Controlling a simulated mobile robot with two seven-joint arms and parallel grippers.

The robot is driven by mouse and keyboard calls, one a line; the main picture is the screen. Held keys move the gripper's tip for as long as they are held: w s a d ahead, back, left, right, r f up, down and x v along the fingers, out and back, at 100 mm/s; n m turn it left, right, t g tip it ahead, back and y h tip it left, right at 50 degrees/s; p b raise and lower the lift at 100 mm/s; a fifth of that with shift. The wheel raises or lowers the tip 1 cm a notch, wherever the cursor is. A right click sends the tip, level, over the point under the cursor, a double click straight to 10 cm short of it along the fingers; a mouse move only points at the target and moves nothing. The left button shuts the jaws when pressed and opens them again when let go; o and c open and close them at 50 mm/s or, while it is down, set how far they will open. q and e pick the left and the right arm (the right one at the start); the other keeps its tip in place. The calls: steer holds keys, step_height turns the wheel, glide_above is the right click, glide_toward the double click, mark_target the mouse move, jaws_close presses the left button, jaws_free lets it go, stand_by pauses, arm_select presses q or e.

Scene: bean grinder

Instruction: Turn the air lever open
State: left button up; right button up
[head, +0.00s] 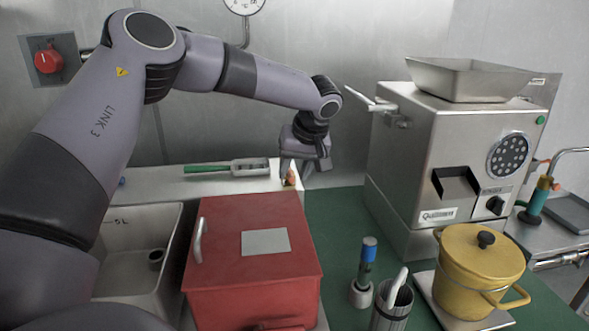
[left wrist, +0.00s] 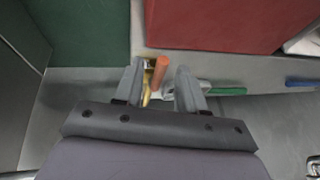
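The air lever (left wrist: 159,72) shows in the left wrist view as an orange handle above a brass-coloured fitting. In the head view a small orange part of it (head: 291,178) shows just under my left gripper, near the back edge of the red box. My left gripper (head: 299,170) points down there. In the left wrist view its two fingers (left wrist: 157,76) are apart, with the orange handle in the gap between them. Contact with either finger cannot be told. The lower part of the fitting is mostly hidden by the gripper. My right gripper is not in view.
A red box (head: 253,285) stands in front of the lever. A steel grinder (head: 400,185) is to the right. A green-handled tool (head: 215,168) lies on the ledge to the left. A red knob (head: 48,60) is on the wall. A yellow pot (head: 478,265) stands front right.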

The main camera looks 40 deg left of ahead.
arm_select(q)
steer(key=v, duration=0.7)
steer(key=shift+b, duration=0.35)
steer(key=shift+d, duration=0.15)
